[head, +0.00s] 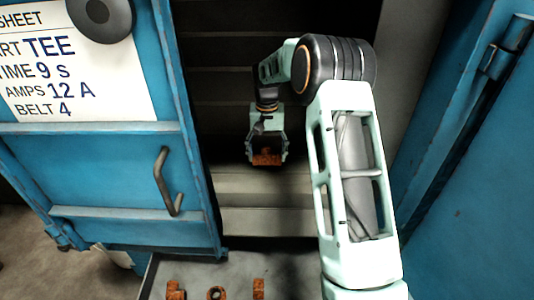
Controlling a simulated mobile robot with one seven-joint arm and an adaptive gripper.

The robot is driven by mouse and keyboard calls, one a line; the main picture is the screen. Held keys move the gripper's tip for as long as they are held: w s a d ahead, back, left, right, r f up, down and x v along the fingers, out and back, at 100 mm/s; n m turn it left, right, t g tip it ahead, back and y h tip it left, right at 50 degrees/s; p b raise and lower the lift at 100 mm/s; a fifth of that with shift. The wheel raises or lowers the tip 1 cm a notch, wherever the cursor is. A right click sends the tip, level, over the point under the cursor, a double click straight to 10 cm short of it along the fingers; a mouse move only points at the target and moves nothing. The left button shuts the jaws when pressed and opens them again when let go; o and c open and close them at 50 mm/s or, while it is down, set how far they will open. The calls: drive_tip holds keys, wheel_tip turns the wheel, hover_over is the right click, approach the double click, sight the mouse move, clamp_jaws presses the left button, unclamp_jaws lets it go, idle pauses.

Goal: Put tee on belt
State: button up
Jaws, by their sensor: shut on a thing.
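My gripper (267,150) is in the dark opening of the blue cabinet, a little right of the open door. It is shut on a rusty orange-brown part (266,159), held low between its fingers. The part's full shape is partly hidden by the fingers, so I cannot tell from its outline that it is the tee. The belt (262,185) shows as pale, wide slats below and behind the gripper, with darker slats rising above. The held part appears above the pale slats; I cannot tell whether it touches them.
A blue door (110,170) with a handle (166,182) stands open at left. Its sheet (60,62) reads TEE, 9 s, 12 A, belt 4. A grey tray (200,270) in front holds a few rusty parts (216,293). A blue frame (450,130) bounds the right.

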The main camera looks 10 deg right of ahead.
sight(267, 154)
drive_tip(key=shift+r, duration=0.1)
drive_tip(key=shift+f+b, duration=0.3)
drive_tip(key=shift+f, duration=0.1)
drive_tip(key=shift+f, duration=0.2)
drive_tip(key=o, duration=1.8)
drive_tip(key=shift+r, duration=0.1)
drive_tip(key=shift+r, duration=0.35)
wheel_tip(267, 154, up, 12)
drive_tip(key=shift+r, duration=0.15)
